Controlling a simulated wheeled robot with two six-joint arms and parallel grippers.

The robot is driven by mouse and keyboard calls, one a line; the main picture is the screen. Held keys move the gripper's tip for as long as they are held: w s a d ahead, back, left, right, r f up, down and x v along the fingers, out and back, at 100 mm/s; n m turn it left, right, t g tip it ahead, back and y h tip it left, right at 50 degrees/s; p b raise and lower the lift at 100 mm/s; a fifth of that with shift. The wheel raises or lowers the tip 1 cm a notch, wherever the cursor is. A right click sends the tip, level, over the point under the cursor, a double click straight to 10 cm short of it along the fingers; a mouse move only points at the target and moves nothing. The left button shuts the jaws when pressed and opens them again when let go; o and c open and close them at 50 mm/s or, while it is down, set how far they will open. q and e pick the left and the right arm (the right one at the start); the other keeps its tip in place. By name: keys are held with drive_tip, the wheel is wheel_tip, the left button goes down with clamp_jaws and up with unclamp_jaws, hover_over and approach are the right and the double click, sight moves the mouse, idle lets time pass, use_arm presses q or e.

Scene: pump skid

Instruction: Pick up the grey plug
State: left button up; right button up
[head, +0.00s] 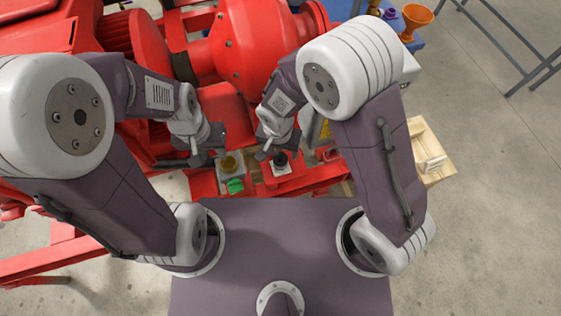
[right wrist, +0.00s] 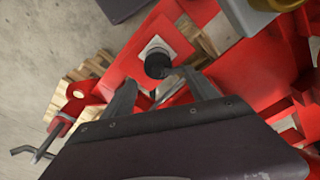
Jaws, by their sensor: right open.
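The plug (head: 281,158) looks dark grey to black and stands on a pale square plate on a red block. In the right wrist view the plug (right wrist: 158,65) is a short round dark piece just beyond the fingertips, roughly centred between them. My right gripper (head: 272,151) is open and close to the plug. In the right wrist view its two fingers (right wrist: 160,80) are spread, with nothing seen held. My left gripper (head: 194,151) hangs to the left, near a brass-coloured round part (head: 231,163); its jaw opening is not clear.
A green piece (head: 235,186) sits in front of the brass part. Red pump casing (head: 240,50) rises behind both grippers. A wooden pallet or tray (head: 433,160) lies at the right. An orange funnel (head: 416,18) stands at the back right. Bare floor lies at the far right.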

sight(280, 156)
use_arm(q)
drive_tip(key=shift+s+f+b, duration=0.25)
drive_tip(key=shift+f+b, duration=0.25)
drive_tip(key=shift+b, duration=0.1)
use_arm(e)
drive_tip(key=f, duration=0.4)
drive_tip(key=shift+s, duration=0.35)
use_arm(q)
drive_tip(key=shift+w+f, duration=0.1)
drive_tip(key=shift+w, duration=0.05)
use_arm(e)
drive_tip(key=shift+w+f, duration=0.2)
drive_tip(key=shift+f, duration=0.35)
drive_tip(key=shift+r, duration=0.1)
clamp_jaws()
